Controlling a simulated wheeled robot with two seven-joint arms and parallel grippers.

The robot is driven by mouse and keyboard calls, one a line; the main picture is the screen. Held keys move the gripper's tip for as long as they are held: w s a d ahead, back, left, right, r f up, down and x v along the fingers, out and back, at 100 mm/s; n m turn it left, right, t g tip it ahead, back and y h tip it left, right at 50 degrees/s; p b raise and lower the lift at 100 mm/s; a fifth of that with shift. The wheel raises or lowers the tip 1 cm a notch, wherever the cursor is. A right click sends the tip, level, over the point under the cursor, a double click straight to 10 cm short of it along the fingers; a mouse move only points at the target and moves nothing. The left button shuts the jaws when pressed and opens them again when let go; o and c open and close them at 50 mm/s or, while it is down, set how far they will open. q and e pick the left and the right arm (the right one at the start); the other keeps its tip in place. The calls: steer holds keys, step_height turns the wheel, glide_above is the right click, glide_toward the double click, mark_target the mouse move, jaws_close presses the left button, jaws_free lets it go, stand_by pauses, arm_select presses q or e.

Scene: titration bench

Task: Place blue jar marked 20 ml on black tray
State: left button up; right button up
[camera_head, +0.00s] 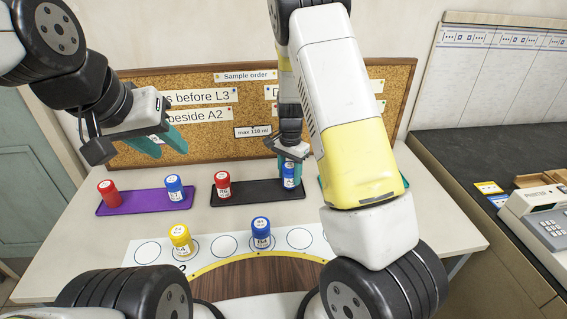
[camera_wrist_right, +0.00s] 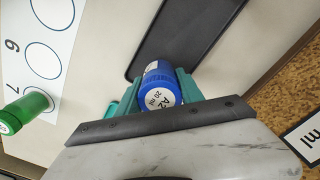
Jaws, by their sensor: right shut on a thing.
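The blue jar (camera_head: 289,172), marked A2 20 ml on its lid in the right wrist view (camera_wrist_right: 160,87), is between the teal fingers of my right gripper (camera_head: 291,158). The gripper is shut on it. The jar is at the right end of the black tray (camera_head: 255,195); I cannot tell whether it touches the tray. The tray's dark surface also shows in the right wrist view (camera_wrist_right: 185,40). A red jar (camera_head: 222,184) stands on the tray's left end. My left gripper (camera_head: 161,142) is open and empty above the purple tray (camera_head: 145,202).
The purple tray holds a red jar (camera_head: 108,193) and a blue jar (camera_head: 175,188). A yellow jar (camera_head: 181,240) and another blue jar (camera_head: 261,233) stand on the white mat (camera_head: 216,257) in front. A green jar (camera_wrist_right: 27,110) shows near spot 7. A corkboard (camera_head: 180,95) closes off the back.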

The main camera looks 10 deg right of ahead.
steer(key=shift+f, duration=0.75)
steer(key=shift+f, duration=0.1)
steer(key=o, duration=1.3)
steer(key=shift+o, duration=0.2)
step_height(320, 180, up, 12)
steer(key=s+d+r+n+t+y, duration=0.1)
steer(key=s+r+n+t+y, duration=0.2)
steer(key=s+r, duration=0.9)
steer(key=s+r+n+t, duration=0.1)
steer(key=s+r+n, duration=0.2)
steer(key=s, duration=0.3)
steer(key=s+d+r+n+t, duration=0.1)
steer(key=s+r+n+t, duration=0.1)
steer(key=s+r, duration=0.3)
steer(key=shift+s+d+n+h, duration=0.25)
steer(key=shift+s+n+h, duration=0.15)
steer(key=shift+s+n, duration=0.5)
